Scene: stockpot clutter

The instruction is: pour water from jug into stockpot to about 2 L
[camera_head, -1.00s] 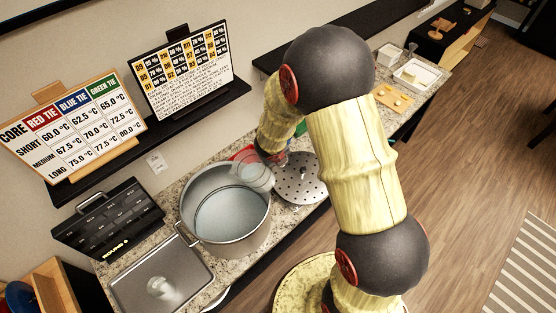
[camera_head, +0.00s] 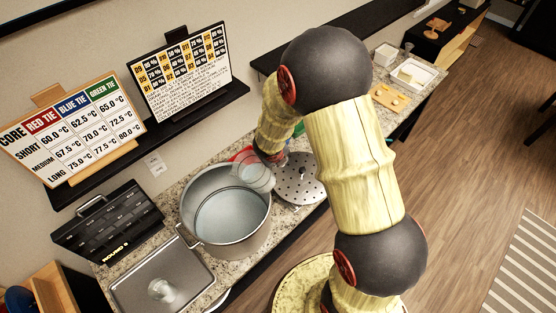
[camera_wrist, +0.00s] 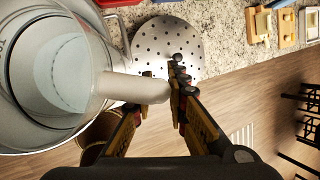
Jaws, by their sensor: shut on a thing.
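The stockpot (camera_head: 236,240) is a large steel pot on the counter with pale bluish water inside; I cannot read its level. The clear jug (camera_head: 258,178) is tilted over the pot's right rim, its mouth toward the inside. In the wrist view the jug (camera_wrist: 92,62) overlaps the stockpot (camera_wrist: 40,138), and its pale handle (camera_wrist: 135,88) lies between my fingers. My gripper (camera_wrist: 160,90) is shut on that handle. In the head view my arm mostly hides the gripper. I cannot make out a water stream clearly.
A perforated steel lid (camera_head: 300,180) lies right of the pot. A red item (camera_head: 243,154) is behind the pot. Signs stand on the wall shelf.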

